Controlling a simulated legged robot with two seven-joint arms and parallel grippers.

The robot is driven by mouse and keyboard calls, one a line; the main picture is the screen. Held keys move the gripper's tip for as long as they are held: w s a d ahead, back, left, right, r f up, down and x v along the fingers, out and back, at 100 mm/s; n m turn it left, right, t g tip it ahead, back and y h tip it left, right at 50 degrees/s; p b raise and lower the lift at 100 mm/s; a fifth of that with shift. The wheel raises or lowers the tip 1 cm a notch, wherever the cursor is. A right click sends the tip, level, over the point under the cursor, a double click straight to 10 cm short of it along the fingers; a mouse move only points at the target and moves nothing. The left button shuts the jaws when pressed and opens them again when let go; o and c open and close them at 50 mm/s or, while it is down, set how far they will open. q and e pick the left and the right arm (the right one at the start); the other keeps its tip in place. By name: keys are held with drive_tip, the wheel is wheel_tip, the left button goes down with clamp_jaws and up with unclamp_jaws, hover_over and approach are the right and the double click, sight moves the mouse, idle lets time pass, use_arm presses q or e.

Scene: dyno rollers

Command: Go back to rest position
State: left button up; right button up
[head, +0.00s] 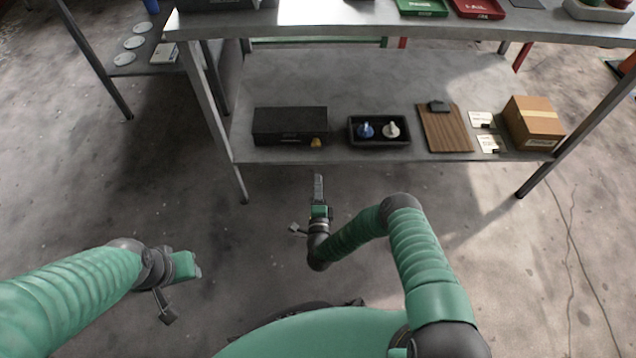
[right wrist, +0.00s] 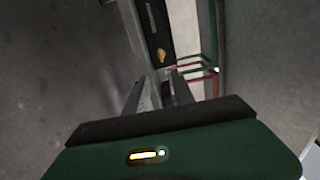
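My right gripper (head: 318,183) is in front of the lower shelf, its fingers pointing toward the shelf edge. It touches nothing that I can see. In the right wrist view the two grey fingers (right wrist: 164,90) stand apart with nothing held between them. My left gripper (head: 197,268) hangs over bare floor at lower left, with its green body showing. Its fingers are too small and foreshortened to tell whether they are apart.
The lower shelf (head: 350,85) carries a black box (head: 290,122), a yellow item (head: 316,142), a black tray (head: 380,142) with blue and white knobs, a clipboard (head: 445,130) and a cardboard box (head: 533,120). A table leg (head: 222,140) stands at left. Floor between the arms is clear.

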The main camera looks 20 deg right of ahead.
drive_tip(key=shift+v, duration=0.85)
